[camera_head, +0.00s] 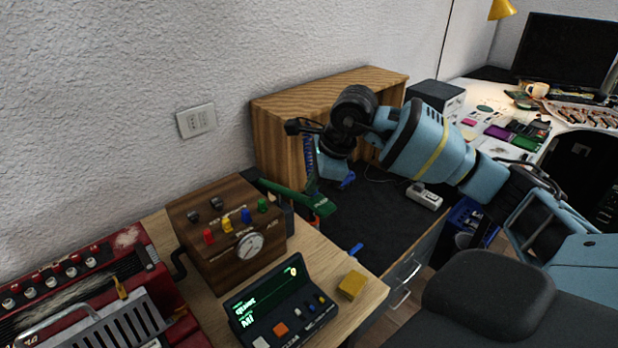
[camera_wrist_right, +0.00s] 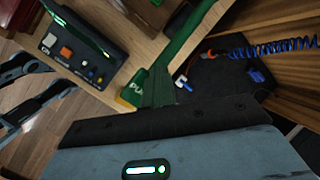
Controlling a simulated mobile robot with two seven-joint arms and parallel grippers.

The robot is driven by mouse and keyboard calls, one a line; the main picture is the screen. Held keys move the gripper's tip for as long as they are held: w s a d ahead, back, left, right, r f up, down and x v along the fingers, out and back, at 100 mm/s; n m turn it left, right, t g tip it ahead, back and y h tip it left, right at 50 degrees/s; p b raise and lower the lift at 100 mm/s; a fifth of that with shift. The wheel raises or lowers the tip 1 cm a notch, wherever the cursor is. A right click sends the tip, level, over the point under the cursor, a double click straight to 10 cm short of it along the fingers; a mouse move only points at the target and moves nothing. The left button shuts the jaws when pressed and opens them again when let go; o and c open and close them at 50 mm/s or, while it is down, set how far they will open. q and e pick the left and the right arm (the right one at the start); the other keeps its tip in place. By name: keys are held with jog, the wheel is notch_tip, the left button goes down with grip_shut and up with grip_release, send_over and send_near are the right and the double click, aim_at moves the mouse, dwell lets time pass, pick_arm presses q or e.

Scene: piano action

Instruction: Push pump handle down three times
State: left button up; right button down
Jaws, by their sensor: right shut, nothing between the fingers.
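The green pump handle (camera_head: 290,196), with white lettering near its end, slopes from behind the wooden gauge box toward the dark mat. In the right wrist view the handle (camera_wrist_right: 196,38) runs diagonally, and its lettered end (camera_wrist_right: 131,92) is partly covered by my fingertips. My right gripper (camera_head: 318,202) comes in from the right and points down at the handle's free end. It also shows in the wrist view (camera_wrist_right: 157,90). Its fingers are shut with nothing between them. They overlap the handle end in view; I cannot tell whether they touch it.
The wooden box (camera_head: 226,262) with a gauge and coloured knobs stands left of the handle. A small lit console (camera_head: 270,310) and a yellow block (camera_head: 352,285) are in front. A wooden cabinet (camera_head: 278,135) and coiled blue hose (camera_wrist_right: 272,47) are behind. The dark mat (camera_head: 375,218) is mostly clear.

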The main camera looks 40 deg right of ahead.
jog(key=shift+w+r+p, duration=0.3)
jog(key=shift+r, duration=0.45)
jog(key=shift+w+r+p, duration=0.25)
jog(key=shift+r, duration=0.5)
jog(key=shift+w+r+p, duration=0.3)
jog(key=shift+r, duration=0.45)
pick_arm(q)
jog(key=w+r, duration=0.2)
jog(key=shift+r+t, duration=0.3)
jog(key=shift+r, duration=0.1)
pick_arm(e)
jog(key=shift+w+a, duration=0.1)
pick_arm(q)
jog(key=shift+w+r+t+p, duration=0.3)
jog(key=shift+w+r+p, duration=0.45)
jog(key=shift+w+r, duration=0.3)
pick_arm(e)
jog(key=r, duration=0.1)
jog(key=w+r, duration=0.1)
jog(key=r, duration=0.1)
jog(key=w+r, duration=0.1)
jog(key=shift+r, duration=0.3)
pick_arm(q)
jog(key=shift+s+r, duration=0.1)
